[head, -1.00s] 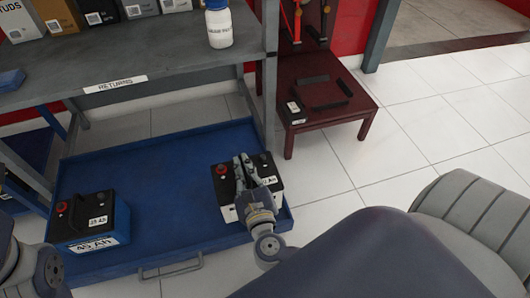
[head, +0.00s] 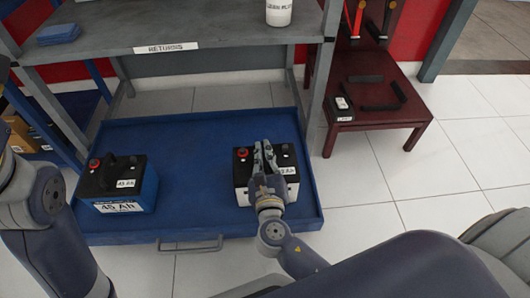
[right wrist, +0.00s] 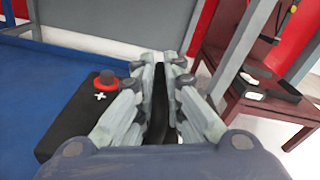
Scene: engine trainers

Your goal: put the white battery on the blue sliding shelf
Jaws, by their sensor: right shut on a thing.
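The white battery (head: 242,193) has a black top with a red terminal cap and stands upright on the right part of the blue sliding shelf (head: 210,140). My right gripper (head: 264,150) is over it, shut on its black handle. In the right wrist view the fingers (right wrist: 160,85) close around the dark handle, with the battery's black top (right wrist: 80,125) and red cap beside them. My left arm shows at the left edge of the head view, but its gripper is out of frame.
A blue battery (head: 128,208) stands on the left part of the shelf. The grey bench (head: 190,35) marked RETURNS is above and behind, its grey post right of the shelf. A dark red stand (head: 375,115) is at the right. Shelf space between the batteries is clear.

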